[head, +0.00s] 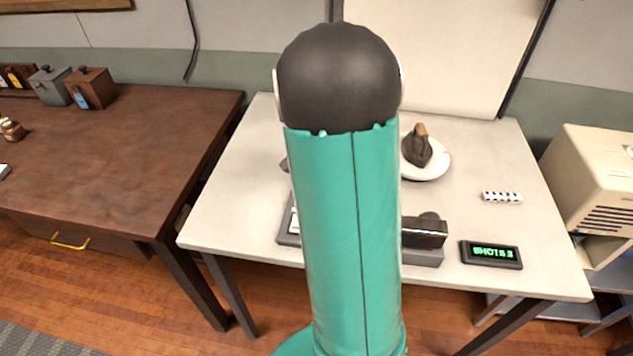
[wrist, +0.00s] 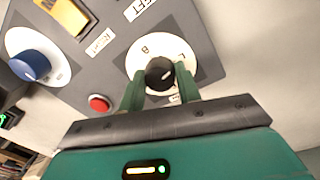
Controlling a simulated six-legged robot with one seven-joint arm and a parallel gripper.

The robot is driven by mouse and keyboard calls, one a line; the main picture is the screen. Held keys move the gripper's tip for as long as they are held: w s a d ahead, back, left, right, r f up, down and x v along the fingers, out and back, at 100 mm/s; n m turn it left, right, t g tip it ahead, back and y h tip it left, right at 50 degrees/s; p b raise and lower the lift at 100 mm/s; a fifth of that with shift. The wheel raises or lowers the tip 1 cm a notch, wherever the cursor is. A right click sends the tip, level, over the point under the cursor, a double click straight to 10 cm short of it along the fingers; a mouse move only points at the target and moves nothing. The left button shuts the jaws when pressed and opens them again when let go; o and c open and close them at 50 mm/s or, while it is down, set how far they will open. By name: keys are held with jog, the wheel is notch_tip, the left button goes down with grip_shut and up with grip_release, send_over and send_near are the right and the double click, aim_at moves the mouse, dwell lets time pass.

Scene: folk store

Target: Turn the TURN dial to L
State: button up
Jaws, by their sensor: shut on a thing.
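In the wrist view, a black dial knob (wrist: 159,72) sits on a round white disc (wrist: 146,50) on a grey panel (wrist: 95,62). The disc carries marks, one like a B or 8 and one like an L to the upper right. A small pale mark shows on the knob's right part. The label below the disc is mostly hidden by a finger. My gripper (wrist: 160,84) has its two green fingers shut on the knob, one on each side. In the head view my arm hides the gripper and most of the panel (head: 424,257).
The panel also has a blue knob (wrist: 30,64) on a white disc, a red button (wrist: 99,103) and a yellow part (wrist: 66,14). On the white table (head: 235,195) stand a display (head: 491,254), a plate (head: 437,168) with a dark figure and a small white object (head: 502,197).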

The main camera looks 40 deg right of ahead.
jog(key=shift+w+r+m, duration=0.1)
jog(key=shift+m, duration=0.9)
jog(key=o, duration=1)
jog(key=shift+c, duration=0.2)
notch_tip(320, 180, up, 14)
jog(key=shift+w, duration=0.3)
